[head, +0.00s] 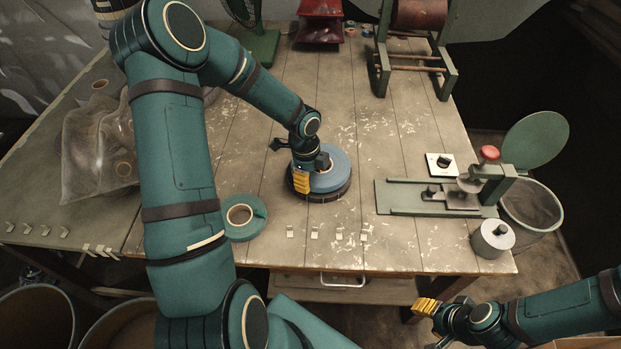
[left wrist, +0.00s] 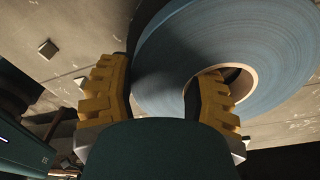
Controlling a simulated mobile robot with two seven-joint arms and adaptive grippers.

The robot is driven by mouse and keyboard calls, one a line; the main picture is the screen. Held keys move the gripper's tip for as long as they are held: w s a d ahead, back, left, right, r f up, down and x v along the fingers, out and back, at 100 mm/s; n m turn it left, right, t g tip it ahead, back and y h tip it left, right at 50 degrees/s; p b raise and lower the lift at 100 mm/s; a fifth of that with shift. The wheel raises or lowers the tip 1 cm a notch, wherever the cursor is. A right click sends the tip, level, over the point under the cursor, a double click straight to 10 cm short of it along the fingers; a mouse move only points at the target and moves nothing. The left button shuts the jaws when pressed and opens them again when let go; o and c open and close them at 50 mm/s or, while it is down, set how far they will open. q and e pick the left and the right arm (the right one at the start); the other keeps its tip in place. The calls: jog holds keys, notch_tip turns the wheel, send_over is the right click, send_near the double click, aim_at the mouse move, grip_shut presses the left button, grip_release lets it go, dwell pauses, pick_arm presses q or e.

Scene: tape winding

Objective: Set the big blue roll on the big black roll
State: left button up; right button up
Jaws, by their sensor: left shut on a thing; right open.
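The big blue roll (head: 341,163) lies flat directly over the big black roll (head: 330,196) near the middle of the table. I cannot tell whether they touch or a small gap remains. My left gripper (head: 303,183) is shut on the left side of the blue roll's ring. In the left wrist view, one finger is outside the blue roll (left wrist: 180,60) and the other is in its cardboard core. The black roll is mostly covered; only its rim shows in the head view. My right gripper (head: 426,306) is open and empty, off the table's front right.
A teal roll (head: 256,225) lies left of the stack. Several small metal clips (head: 339,237) lie in front. A cutting fixture (head: 440,197) and a metal cylinder (head: 492,238) stand at right. A mesh bag (head: 95,150) lies at left. Free tabletop lies behind the stack.

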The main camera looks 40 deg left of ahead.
pick_arm(q)
jog(key=shift+r, duration=0.15)
jog(key=shift+f, duration=0.5)
jog(key=shift+f+b, duration=0.15)
jog(key=shift+b, duration=0.2)
jog(key=o, duration=1.3)
jog(key=shift+c, duration=0.2)
jog(key=shift+r+p, duration=0.35)
jog(key=shift+r, duration=0.2)
notch_tip(320, 180, up, 12)
jog(key=a+p, duration=0.1)
jog(key=p, duration=0.2)
jog(key=shift+a, duration=0.2)
jog(key=shift+s, duration=0.15)
